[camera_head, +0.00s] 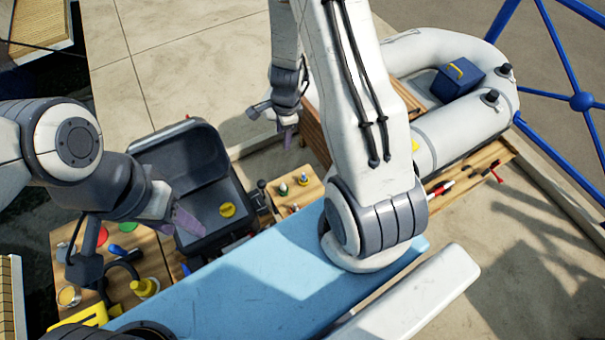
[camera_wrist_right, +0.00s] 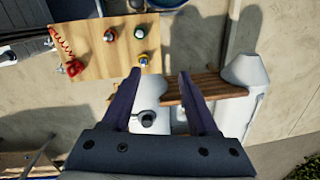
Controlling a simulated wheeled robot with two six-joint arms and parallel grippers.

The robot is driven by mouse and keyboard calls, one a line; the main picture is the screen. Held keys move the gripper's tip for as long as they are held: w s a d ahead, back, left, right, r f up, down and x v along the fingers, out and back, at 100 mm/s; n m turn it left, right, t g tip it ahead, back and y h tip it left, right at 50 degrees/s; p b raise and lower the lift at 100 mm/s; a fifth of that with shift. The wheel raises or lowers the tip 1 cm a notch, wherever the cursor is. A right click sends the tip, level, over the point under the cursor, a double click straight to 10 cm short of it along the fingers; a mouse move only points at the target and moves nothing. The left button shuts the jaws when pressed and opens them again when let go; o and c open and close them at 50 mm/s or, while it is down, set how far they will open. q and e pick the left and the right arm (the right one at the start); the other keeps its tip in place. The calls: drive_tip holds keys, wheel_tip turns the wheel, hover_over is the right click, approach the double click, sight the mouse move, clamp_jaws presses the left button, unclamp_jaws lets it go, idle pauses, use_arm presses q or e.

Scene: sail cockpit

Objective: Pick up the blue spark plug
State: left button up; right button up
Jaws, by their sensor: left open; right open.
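Several small plugs stand upright on a wooden block (camera_head: 282,208) at the middle of the head view. My left gripper (camera_head: 178,222) is open and empty beside the black case.
An open black case (camera_head: 183,160) holds a yellow round piece (camera_head: 227,210). A table (camera_head: 65,235) with coloured pieces, one a blue handle (camera_head: 116,250), lies left. A pale blue surface (camera_head: 270,270) is in front. A white inflatable boat (camera_head: 450,130) with a blue box (camera_head: 458,82) lies right.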

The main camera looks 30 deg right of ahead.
drive_tip(key=s+d+f+m+g, duration=0.15)
drive_tip(key=d+f+m, duration=0.25)
drive_tip(key=f+m, duration=0.65)
drive_tip(key=b, duration=0.5)
hover_over(304, 174)
drive_tip(key=shift+h, duration=0.3)
drive_tip(key=f, duration=0.5)
drive_tip(key=shift+w+a+f, duration=0.1)
drive_tip(key=shift+w+f, duration=0.1)
drive_tip(key=shift+w, duration=0.1)
drive_tip(key=f+b, duration=0.6)
drive_tip(key=shift+s, duration=0.2)
clamp_jaws()
